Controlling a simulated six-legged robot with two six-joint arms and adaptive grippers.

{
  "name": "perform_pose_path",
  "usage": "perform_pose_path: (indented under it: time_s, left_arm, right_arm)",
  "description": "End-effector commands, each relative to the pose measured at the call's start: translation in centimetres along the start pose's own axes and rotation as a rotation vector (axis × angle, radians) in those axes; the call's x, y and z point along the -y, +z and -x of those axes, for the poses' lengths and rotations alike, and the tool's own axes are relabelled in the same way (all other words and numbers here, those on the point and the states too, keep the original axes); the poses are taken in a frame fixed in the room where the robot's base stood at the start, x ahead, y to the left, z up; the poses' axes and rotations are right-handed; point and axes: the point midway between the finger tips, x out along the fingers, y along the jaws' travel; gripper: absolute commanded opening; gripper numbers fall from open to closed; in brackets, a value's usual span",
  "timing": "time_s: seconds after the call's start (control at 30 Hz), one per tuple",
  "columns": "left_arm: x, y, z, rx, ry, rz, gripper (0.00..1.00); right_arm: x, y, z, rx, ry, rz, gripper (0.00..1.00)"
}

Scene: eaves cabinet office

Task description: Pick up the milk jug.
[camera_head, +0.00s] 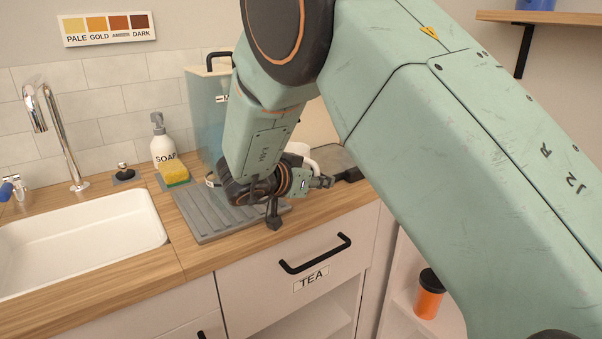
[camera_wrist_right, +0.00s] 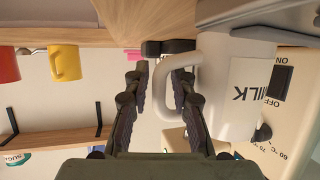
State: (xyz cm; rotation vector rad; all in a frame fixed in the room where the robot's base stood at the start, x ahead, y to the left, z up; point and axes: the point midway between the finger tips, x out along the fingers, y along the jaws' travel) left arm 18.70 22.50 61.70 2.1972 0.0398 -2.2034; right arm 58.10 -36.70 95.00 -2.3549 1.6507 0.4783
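The white milk jug (camera_wrist_right: 238,85), labelled MILK, shows upside down in the right wrist view, with its handle (camera_wrist_right: 164,90) toward the picture's left. My right gripper (camera_wrist_right: 163,82) is open, its two dark fingers apart. The handle's outer bar lies between them, and the right-hand finger overlaps the handle loop; I cannot tell whether they touch. In the head view my right gripper (camera_head: 298,199) is over the counter by the grey ribbed mat. A white piece behind it (camera_head: 299,148) may be the jug, mostly hidden by my arm. My left gripper is not in view.
A beige appliance (camera_wrist_right: 290,100) with an ON/OFF switch is close behind the jug. On the counter (camera_head: 185,251) are the grey mat (camera_head: 205,222), soap bottle (camera_head: 163,148), sponge (camera_head: 174,173) and a translucent tank (camera_head: 203,120). The sink (camera_head: 80,235) is left. Drawer handles project in front.

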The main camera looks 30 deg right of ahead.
Motion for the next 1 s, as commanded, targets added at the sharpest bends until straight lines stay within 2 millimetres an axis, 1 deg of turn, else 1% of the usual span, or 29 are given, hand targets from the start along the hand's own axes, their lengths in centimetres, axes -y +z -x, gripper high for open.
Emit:
perform_pose_path:
  time_s: [0.17,0.27,0.47,1.0]
  left_arm:
    - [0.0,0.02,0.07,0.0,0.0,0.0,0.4]
    - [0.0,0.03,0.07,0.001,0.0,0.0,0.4]
    - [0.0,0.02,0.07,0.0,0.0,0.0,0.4]
    - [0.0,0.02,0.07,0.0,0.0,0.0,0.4]
  right_arm:
    - [0.04,-0.07,0.14,-0.001,-0.001,0.0,0.24]
    - [0.03,-0.06,0.13,-0.001,-0.001,0.0,0.17]
    - [0.01,-0.05,0.08,-0.001,-0.001,0.0,0.0]
    - [0.02,-0.2,-0.07,-0.002,-0.002,-0.001,0.0]
